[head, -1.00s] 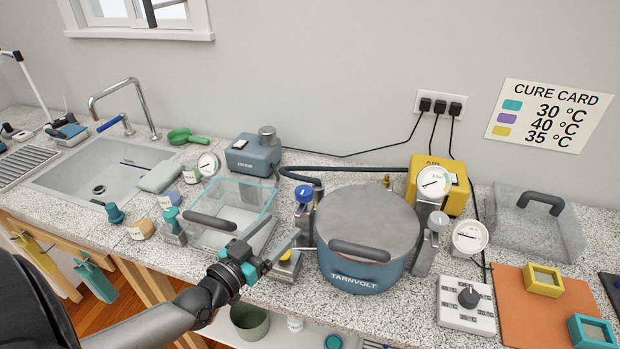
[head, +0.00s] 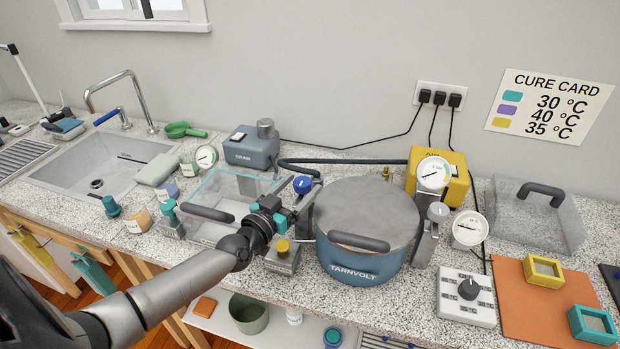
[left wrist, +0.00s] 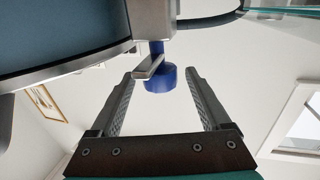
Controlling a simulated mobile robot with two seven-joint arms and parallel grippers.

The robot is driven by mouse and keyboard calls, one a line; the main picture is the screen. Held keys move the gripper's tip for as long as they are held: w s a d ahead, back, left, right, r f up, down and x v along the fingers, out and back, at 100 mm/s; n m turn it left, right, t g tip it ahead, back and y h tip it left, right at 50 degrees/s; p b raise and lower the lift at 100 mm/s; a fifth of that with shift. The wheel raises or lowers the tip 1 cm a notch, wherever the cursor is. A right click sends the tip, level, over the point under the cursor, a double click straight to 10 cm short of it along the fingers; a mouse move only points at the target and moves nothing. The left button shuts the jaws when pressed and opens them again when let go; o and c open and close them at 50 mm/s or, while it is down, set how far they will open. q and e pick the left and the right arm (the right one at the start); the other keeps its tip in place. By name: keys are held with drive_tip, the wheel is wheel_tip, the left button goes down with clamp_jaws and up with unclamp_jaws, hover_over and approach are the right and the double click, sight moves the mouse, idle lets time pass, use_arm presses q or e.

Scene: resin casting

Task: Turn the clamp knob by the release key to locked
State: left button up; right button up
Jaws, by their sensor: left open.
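A blue clamp knob (head: 303,185) sits on the grey clamp at the left side of the blue TARNVOLT pot (head: 352,268). In the left wrist view the blue knob (left wrist: 160,79) shows between my fingertips and ahead of them, with a grey lever arm beside it. My left gripper (head: 299,203) is open and empty, close to this clamp; no contact is visible. A grey knob (head: 438,211) is on the clamp at the pot's right side. A small block with a yellow button (head: 283,246), possibly the release key, stands below my gripper. The knob's markings are too small to read.
A clear box (head: 205,235) with a dark handle stands left of the gripper. The grey pot lid (head: 365,205) with its handle is close on the right. A yellow pump (head: 455,187), a round gauge (head: 470,229) and a dial box (head: 466,312) stand further right.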

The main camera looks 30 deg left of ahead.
use_arm(q)
drive_tip(key=shift+w+d+b, duration=0.1)
drive_tip(key=shift+w+b, duration=0.4)
drive_tip(key=shift+w, duration=1.9)
clamp_jaws()
